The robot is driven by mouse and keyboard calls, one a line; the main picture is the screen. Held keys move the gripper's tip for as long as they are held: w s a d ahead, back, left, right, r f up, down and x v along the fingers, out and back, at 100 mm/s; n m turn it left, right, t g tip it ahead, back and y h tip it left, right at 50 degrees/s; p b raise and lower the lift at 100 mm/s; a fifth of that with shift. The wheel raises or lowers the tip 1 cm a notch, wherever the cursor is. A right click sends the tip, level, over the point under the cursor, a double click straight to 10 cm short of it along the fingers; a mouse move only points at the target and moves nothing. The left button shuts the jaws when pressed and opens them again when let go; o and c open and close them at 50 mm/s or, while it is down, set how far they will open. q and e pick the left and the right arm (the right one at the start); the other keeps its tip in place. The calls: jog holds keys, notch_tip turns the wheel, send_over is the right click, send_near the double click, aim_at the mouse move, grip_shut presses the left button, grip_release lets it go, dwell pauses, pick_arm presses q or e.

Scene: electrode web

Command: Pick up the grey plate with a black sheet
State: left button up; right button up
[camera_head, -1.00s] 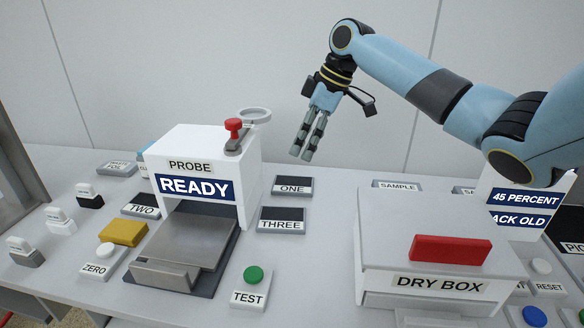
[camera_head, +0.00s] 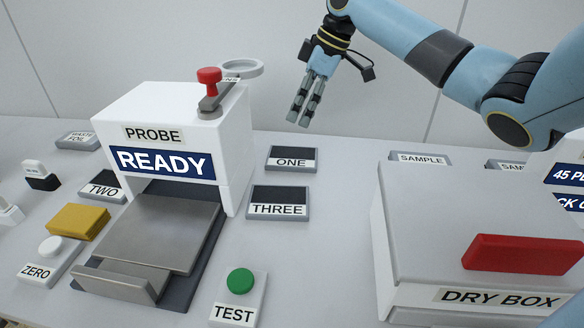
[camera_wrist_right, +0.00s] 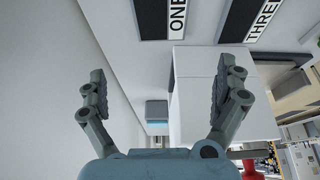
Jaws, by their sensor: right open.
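Several grey plates with black tops lie on the bench. The plate labelled ONE (camera_head: 291,153) lies right of the probe box. The plate labelled THREE (camera_head: 278,194) lies in front of it, and the plate labelled TWO (camera_head: 103,178) lies left of the box. My right gripper (camera_head: 304,112) is open and empty, above and behind plate ONE, fingers pointing down. The right wrist view shows its two fingers (camera_wrist_right: 163,92) spread apart, with plate ONE (camera_wrist_right: 152,18) and plate THREE (camera_wrist_right: 240,20) at the top edge. My left gripper is not in view.
The white probe box (camera_head: 160,125) reads READY and carries a red knob (camera_head: 209,75). A green TEST button (camera_head: 240,281) stands in front. The dry box (camera_head: 440,220) with a red handle (camera_head: 520,254) stands at right. Bench between plates and dry box is clear.

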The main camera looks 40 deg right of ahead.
notch_tip(320, 180, down, 2)
jog(key=b, duration=0.1)
send_over(284, 156)
jog(key=s+d, duration=0.1)
jog(key=d, duration=0.1)
jog(key=f, duration=0.4)
jog(key=shift+s+a+f, duration=0.2)
jog(key=shift+a+f, duration=0.05)
jog(key=shift+f, duration=0.1)
jog(key=x, duration=0.5)
jog(key=shift+f+b, duration=0.3)
jog(key=shift+f, duration=0.1)
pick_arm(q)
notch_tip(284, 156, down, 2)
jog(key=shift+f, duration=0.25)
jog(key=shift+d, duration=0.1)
pick_arm(e)
jog(key=shift+f, duration=0.3)
jog(key=shift+s+r, duration=0.15)
jog(key=shift+s, duration=0.05)
jog(key=c, duration=1)
jog(key=shift+c, duration=0.7)
